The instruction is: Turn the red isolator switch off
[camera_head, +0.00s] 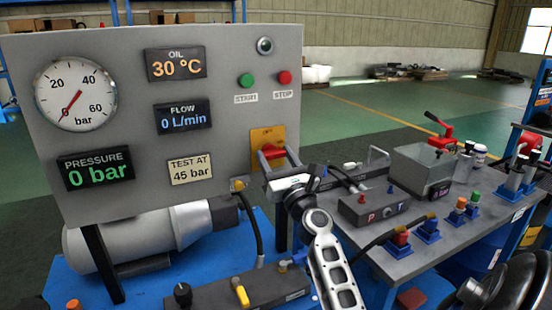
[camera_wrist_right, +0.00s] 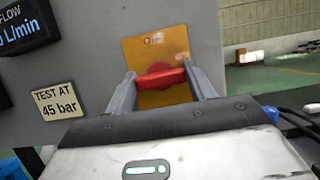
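The red isolator switch (camera_wrist_right: 160,76) is a red handle on a yellow plate (camera_wrist_right: 153,50) on the grey panel. Its handle lies about level, and it also shows in the head view (camera_head: 273,152). My right gripper (camera_wrist_right: 159,78) faces the plate with its two fingers apart, one at each end of the handle. Whether the fingers touch the handle is unclear. In the head view, my right gripper (camera_head: 277,157) is in front of the plate and partly covers it. My left gripper is not in view.
The panel (camera_head: 215,130) carries a round gauge (camera_head: 76,94), displays reading 0 bar and 0 L/min, and green (camera_head: 246,80) and red (camera_head: 285,77) buttons above the switch. A grey bench (camera_head: 440,195) with fittings and a hose stands to the right.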

